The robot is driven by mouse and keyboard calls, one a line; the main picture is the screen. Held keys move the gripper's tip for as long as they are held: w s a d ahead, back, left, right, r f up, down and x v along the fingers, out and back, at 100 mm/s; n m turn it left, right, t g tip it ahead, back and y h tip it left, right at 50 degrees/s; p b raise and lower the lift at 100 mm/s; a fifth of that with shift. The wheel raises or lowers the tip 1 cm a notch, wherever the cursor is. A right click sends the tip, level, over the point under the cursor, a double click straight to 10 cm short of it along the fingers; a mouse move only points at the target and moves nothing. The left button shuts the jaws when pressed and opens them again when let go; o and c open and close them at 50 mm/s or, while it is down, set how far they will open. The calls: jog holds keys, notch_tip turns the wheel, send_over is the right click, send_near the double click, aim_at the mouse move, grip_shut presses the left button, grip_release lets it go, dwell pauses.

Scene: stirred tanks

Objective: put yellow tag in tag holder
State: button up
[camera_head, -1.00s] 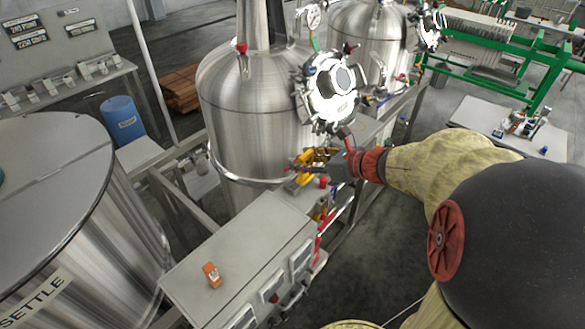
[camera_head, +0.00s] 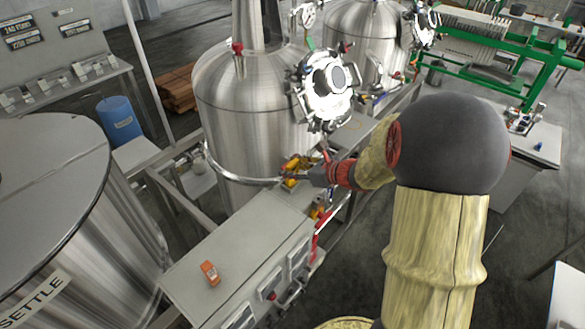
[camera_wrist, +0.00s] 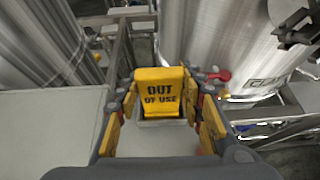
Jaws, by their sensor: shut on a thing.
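The yellow tag (camera_wrist: 160,90), lettered "OUT OF USE", stands facing the camera in the wrist view. My gripper (camera_wrist: 163,80) is shut on it, with a grey finger at each side edge. In the head view my gripper (camera_head: 300,173) is beside the front steel tank, above the far end of the grey control cabinet, where yellow shows at its fingers. A pale grey rimmed piece (camera_wrist: 162,123) shows just beneath the tag. It may be the tag holder, but I cannot tell whether the tag touches it or sits in it.
The steel tank (camera_head: 255,110) stands close to my gripper. A red-handled valve (camera_wrist: 220,76) is right of the tag. An orange object (camera_head: 210,273) lies on the grey cabinet (camera_head: 238,245). The settle tank (camera_head: 75,220) is at left. Floor is open at lower right.

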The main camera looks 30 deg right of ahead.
jog(key=shift+f, duration=0.2)
jog(key=o, duration=1.2)
jog(key=shift+r, duration=0.15)
